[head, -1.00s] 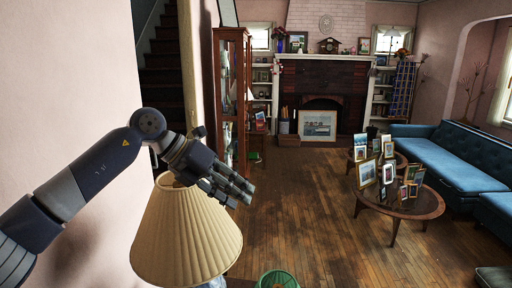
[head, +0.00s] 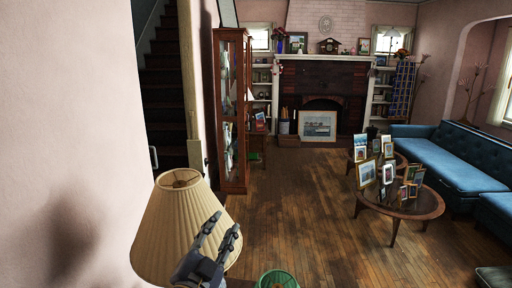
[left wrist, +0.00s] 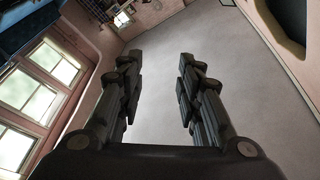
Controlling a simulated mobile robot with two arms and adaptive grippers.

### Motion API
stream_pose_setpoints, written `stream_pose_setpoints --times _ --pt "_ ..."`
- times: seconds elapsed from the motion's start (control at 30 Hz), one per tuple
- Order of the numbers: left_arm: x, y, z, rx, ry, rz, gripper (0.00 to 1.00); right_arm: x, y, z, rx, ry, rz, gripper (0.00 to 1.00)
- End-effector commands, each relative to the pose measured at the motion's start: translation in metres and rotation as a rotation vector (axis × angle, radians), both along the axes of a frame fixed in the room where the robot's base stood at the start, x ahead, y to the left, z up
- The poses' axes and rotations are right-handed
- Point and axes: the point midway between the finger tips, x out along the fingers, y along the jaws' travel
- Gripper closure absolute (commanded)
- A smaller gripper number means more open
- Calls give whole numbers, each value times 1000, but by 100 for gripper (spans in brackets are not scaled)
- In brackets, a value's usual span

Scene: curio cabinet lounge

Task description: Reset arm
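My left gripper (head: 222,238) shows at the bottom of the head view, in front of the cream pleated lampshade (head: 168,222). Its fingers point up and slightly right. In the left wrist view the two fingers (left wrist: 158,88) stand well apart with nothing between them. Behind them are pale ceiling and tilted walls. I cannot tell whether the gripper touches the shade. The rest of my left arm is hidden below the frame. My right gripper is in neither view.
A green basket-like object (head: 277,280) is right of the lamp. A glass cabinet (head: 232,110) stands ahead. A round table (head: 425,207) with several picture frames and a blue sofa (head: 450,165) are at right. The wooden floor between is clear.

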Motion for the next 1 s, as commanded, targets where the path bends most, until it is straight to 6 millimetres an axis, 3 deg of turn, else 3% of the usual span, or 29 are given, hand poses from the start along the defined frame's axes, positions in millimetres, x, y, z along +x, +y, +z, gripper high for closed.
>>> stream_pose_setpoints --times 0.03,0.2,0.3,0.4,0.6,0.83,0.87,1.0 --pt "-11 18 -33 -54 121 56 67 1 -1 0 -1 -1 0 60" --pt "-67 70 -138 -180 522 231 67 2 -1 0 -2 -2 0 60" --pt "-117 91 -192 -228 751 311 67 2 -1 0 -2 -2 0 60" --pt "-168 105 -231 -259 948 372 67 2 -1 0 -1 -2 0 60" --pt "-255 117 -274 -285 1236 444 67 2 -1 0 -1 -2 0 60" --pt "-339 122 -295 -293 1490 490 67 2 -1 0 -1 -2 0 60" --pt "-348 122 -297 -292 1516 495 67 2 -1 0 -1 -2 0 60" --pt "-334 121 -335 -285 1517 495 67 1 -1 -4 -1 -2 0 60"
